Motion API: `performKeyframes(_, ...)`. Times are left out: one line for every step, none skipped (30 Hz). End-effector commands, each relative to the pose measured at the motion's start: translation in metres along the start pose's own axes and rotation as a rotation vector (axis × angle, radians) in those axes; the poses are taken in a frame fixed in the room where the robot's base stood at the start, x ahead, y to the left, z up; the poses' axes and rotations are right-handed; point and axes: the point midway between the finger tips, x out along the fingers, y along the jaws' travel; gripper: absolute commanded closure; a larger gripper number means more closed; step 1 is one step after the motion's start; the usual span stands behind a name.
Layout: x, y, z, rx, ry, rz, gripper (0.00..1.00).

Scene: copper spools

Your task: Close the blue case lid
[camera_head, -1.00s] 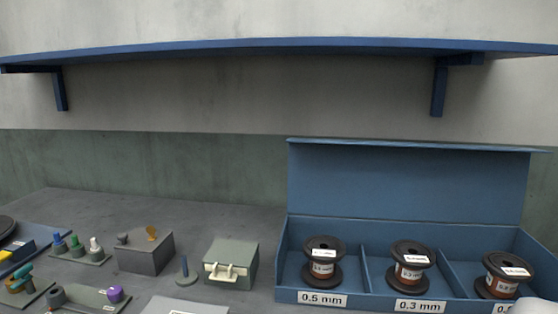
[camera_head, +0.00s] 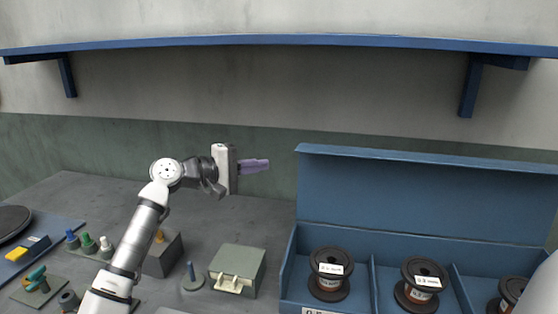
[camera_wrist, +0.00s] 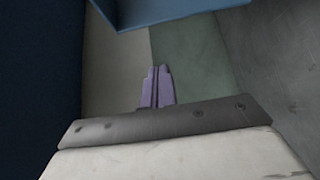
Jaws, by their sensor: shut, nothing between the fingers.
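The blue case (camera_head: 290,270) stands open at the right of the bench in the head view. Its lid (camera_head: 420,195) is raised upright at the back. Three copper spools sit in its compartments, a left one (camera_head: 330,273), a middle one (camera_head: 422,285) and a right one (camera_head: 510,292) partly hidden. My gripper (camera_head: 268,164) is to the left of the lid, apart from it in the picture, with its purple fingers shut and empty, pointing right. The wrist view shows the shut fingers (camera_wrist: 155,72) and a blue panel (camera_wrist: 175,8), probably the lid, beyond them.
A blue shelf (camera_head: 280,41) runs along the wall above. A green-grey box (camera_head: 238,268), a dark box (camera_head: 162,256) and small bottles (camera_head: 89,243) stand on the bench to the left. My arm crosses above this left part.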

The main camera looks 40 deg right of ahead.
Motion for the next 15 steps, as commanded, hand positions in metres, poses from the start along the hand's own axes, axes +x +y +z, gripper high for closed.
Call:
performKeyframes(0.005,-0.001,0.0,0.007,-0.002,-0.01,1.0)
performKeyframes(0.008,-0.001,0.0,0.008,-0.002,-0.011,1.0)
performKeyframes(0.013,0.0,0.0,0.008,-0.003,-0.011,1.0)
performKeyframes(0.018,0.0,0.0,0.007,-0.004,-0.01,1.0)
performKeyframes(0.022,0.001,0.001,0.007,-0.003,-0.009,1.0)
performKeyframes(0.03,0.001,0.001,0.006,-0.004,-0.009,1.0)
performKeyframes(0.036,0.002,0.001,0.006,-0.004,-0.01,1.0)
performKeyframes(0.043,0.002,0.001,0.005,-0.004,-0.008,1.0)
performKeyframes(0.051,0.002,0.001,0.005,-0.004,-0.008,1.0)
performKeyframes(0.058,0.003,0.001,0.005,-0.005,-0.007,1.0)
performKeyframes(0.065,0.003,0.001,0.005,-0.005,-0.007,1.0)
performKeyframes(0.073,0.003,0.002,0.004,-0.005,-0.007,1.0)
performKeyframes(0.08,0.003,0.002,0.004,-0.005,-0.006,1.0)
performKeyframes(0.086,0.003,0.001,0.003,-0.004,-0.006,1.0)
performKeyframes(0.095,0.003,0.001,0.003,-0.004,-0.006,1.0)
